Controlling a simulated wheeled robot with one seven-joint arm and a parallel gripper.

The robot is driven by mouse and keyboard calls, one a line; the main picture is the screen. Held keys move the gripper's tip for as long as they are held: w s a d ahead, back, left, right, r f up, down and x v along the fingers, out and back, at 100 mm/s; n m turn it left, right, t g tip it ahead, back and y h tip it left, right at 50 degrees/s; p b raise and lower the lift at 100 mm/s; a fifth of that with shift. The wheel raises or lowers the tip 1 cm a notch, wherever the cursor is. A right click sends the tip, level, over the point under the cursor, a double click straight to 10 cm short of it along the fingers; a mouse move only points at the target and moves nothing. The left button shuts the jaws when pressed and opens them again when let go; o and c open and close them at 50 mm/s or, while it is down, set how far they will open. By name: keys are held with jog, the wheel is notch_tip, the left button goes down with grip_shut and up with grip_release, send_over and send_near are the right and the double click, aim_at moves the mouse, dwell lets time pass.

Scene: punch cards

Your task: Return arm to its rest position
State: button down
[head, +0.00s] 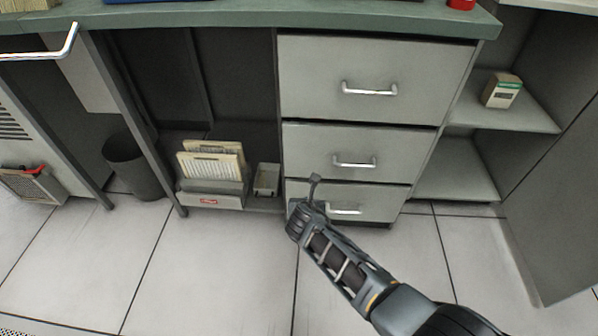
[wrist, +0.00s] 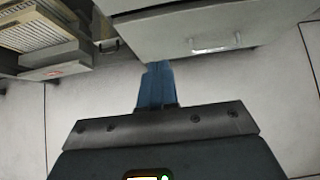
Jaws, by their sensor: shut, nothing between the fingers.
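My gripper (head: 315,178) is at the end of my dark arm, which reaches in from the lower right in the head view. It is in front of the bottom drawer (head: 298,190) of a grey drawer unit. In the wrist view my gripper (wrist: 158,68) shows its blue fingers pressed together, with nothing between them. The bottom drawer front with its silver handle (wrist: 215,47) lies beyond the fingertips. I cannot tell the exact gap between the fingers and the drawer.
A card holder (head: 212,201) with punch cards and a small tray (head: 266,180) stand left of the drawers. A dark bin (head: 132,165) is farther left. A small box (head: 501,90) sits on the right shelf. The green desktop (head: 250,14) overhangs above. The floor (head: 210,270) in front is clear.

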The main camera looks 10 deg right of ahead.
jog(key=s+a+f+m+y, duration=0.2)
jog(key=s+a+m, duration=0.15)
jog(key=s, duration=0.55)
jog(key=s+a+f+m+y, duration=0.25)
jog(key=s+m, duration=0.25)
jog(key=s, duration=0.5)
jog(key=s+d+r+m+t, duration=0.1)
jog(key=s+d+r+m, duration=0.1)
jog(key=s+r+m, duration=0.3)
jog(key=s+d+r+m, duration=0.1)
jog(key=s+m, duration=0.2)
jog(key=s, duration=0.4)
jog(key=s+d+r+m+t, duration=0.1)
jog(key=s+d+r+m, duration=0.15)
jog(key=s, duration=0.35)
jog(key=s+d+r+m+t+h, duration=0.1)
jog(key=s+d+r+m, duration=0.3)
jog(key=r, duration=0.4)
jog(key=s+d+r+m+t, duration=0.1)
jog(key=s+d+r+m, duration=0.1)
jog(key=s+r+m, duration=0.55)
jog(key=s+d+r+m+t+h, duration=0.1)
jog(key=s+d+r+m, duration=0.15)
jog(key=r, duration=0.65)
notch_tip(320, 180, up, 21)
jog(key=s+d+p, duration=0.1)
jog(key=p, duration=1.7)
jog(key=shift+d+f+t, duration=0.15)
jog(key=shift+t, duration=0.15)
